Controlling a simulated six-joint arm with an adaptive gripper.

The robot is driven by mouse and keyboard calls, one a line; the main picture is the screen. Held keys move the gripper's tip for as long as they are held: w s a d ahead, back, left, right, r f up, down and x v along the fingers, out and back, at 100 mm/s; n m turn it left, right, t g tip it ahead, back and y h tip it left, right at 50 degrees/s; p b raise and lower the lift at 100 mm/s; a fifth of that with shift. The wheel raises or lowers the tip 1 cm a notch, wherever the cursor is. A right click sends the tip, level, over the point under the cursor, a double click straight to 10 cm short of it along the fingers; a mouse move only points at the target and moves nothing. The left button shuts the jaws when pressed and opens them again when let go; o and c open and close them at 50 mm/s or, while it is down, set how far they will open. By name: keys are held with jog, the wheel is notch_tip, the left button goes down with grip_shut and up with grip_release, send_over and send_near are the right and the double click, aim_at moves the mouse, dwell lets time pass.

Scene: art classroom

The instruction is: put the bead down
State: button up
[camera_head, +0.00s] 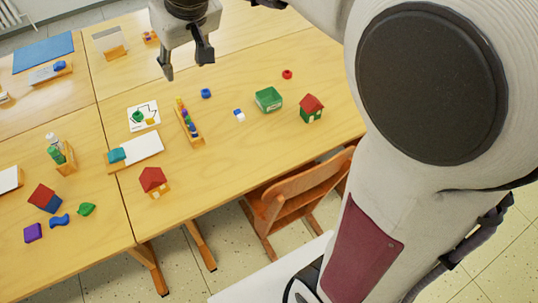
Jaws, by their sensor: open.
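My gripper (186,64) is at the top of the view, above the table, with its two fingers apart and nothing between them. A blue ring-shaped bead (206,93) lies on the wooden table (235,160), just below and slightly right of the fingers in the picture. It is apart from them. A red ring-shaped bead (287,74) lies farther right. I cannot tell which of these the task calls the bead.
A green box (269,99), a green house with a red roof (312,107) and a small blue-and-white piece (239,115) stand to the right. A wooden rack with coloured pieces (188,124) stands close by. The table's front right is clear; a chair (298,195) is beside it.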

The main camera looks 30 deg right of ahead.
jog(key=s+d+f+m, duration=0.1)
jog(key=s+d+f, duration=0.1)
jog(key=s, duration=1)
jog(key=s+d+f, duration=0.2)
jog(key=s, duration=1.1)
jog(key=shift+s+d+f+m+h, duration=0.2)
jog(key=shift+d+f+m+h, duration=0.15)
jog(key=shift+f+m+h, duration=0.05)
jog(key=shift+o, duration=0.9)
jog(key=shift+w, duration=0.1)
